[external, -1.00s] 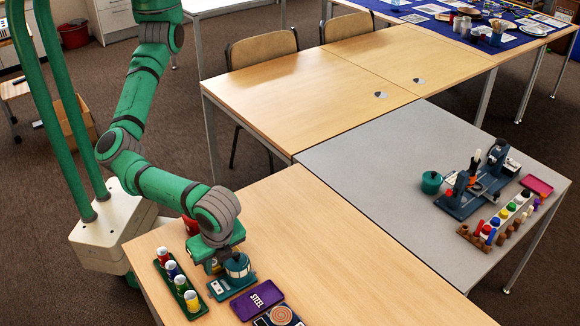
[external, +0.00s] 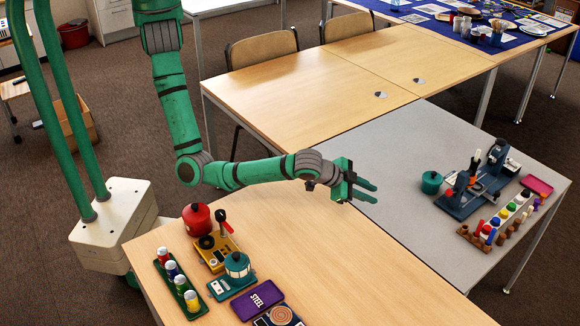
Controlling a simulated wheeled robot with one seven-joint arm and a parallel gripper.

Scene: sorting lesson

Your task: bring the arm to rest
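My gripper (external: 367,190) is at the end of my green arm, raised over the right part of the near wooden table (external: 330,265) and pointing right. Its two green fingers are spread apart with nothing seen between them. It is clear of all objects on the tables.
The grey table (external: 400,160) holds a dark blue apparatus (external: 468,196) and a green pot (external: 432,182).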

